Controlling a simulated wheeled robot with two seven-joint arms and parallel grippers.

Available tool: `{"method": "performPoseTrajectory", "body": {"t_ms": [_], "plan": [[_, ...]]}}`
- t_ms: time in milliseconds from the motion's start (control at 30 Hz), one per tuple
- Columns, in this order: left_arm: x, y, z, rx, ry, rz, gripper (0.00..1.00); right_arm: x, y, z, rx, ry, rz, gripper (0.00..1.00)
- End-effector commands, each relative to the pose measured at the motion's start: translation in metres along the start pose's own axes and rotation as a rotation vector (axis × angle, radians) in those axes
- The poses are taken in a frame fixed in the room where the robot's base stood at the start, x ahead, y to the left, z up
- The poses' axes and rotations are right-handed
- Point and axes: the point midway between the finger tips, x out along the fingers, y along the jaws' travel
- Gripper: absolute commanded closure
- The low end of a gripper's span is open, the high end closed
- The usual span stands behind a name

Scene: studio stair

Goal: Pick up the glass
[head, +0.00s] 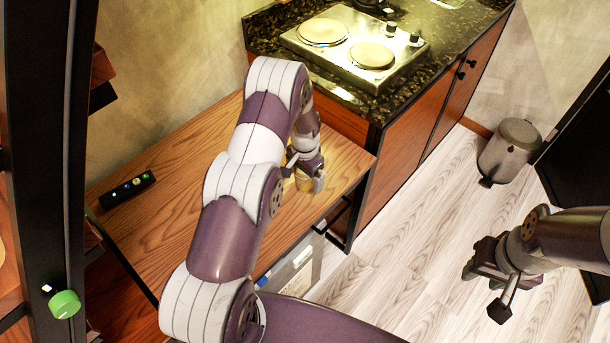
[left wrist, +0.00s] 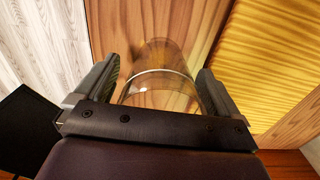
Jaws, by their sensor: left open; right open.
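The glass (left wrist: 160,82) is clear and shows in the left wrist view, between the two fingers of my left gripper (left wrist: 155,88). The fingers stand apart on either side of it, and I cannot tell whether they touch it. In the head view my left gripper (head: 305,174) is low over the right end of the wooden table (head: 180,205), and the glass is mostly hidden there by the gripper and arm. My right gripper (head: 488,290) is open and empty above the floor at the right.
A black remote (head: 128,190) lies on the table's left part. A counter (head: 290,50) with a two-plate hob (head: 350,45) borders the table's far right. A grey bin (head: 510,150) stands on the pale floor. A yellow ribbed surface (left wrist: 265,55) lies beside the glass in the wrist view.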

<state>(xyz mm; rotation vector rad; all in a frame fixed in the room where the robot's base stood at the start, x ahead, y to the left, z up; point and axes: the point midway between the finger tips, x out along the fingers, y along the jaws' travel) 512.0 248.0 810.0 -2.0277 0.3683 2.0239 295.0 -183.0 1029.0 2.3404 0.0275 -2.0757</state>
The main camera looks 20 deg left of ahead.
Motion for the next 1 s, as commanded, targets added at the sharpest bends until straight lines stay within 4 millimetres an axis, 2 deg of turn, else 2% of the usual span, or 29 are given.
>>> {"method": "performPoseTrajectory", "body": {"t_ms": [167, 300, 367, 733, 867, 933, 1000], "plan": [[0.0, 0.0, 0.0, 0.0, 0.001, 0.0, 0.04, 0.001, 0.0, 0.0, 0.0, 0.0, 0.0, 0.57], [0.0, 0.0, 0.0, 0.0, 0.0, 0.0, 0.49, 0.001, 0.0, 0.0, 0.0, 0.0, 0.0, 0.57], [0.0, 0.0, 0.0, 0.0, 0.0, 0.0, 0.68, 0.001, 0.0, 0.0, 0.0, 0.0, 0.0, 0.57], [-0.007, 0.0, -0.001, 0.0, 0.001, -0.001, 0.68, 0.003, 0.0, 0.0, 0.0, 0.0, 0.0, 0.57], [-0.024, -0.001, -0.001, 0.0, 0.003, -0.002, 0.68, 0.008, 0.0, 0.001, 0.0, 0.0, 0.0, 0.57], [-0.039, -0.001, -0.002, 0.0, 0.005, -0.003, 0.68, 0.011, 0.0, 0.001, 0.0, 0.0, 0.0, 0.57], [-0.049, 0.015, 0.002, 0.005, 0.001, -0.001, 0.68, 0.013, 0.0, 0.002, 0.0, 0.0, 0.0, 0.57]]}}
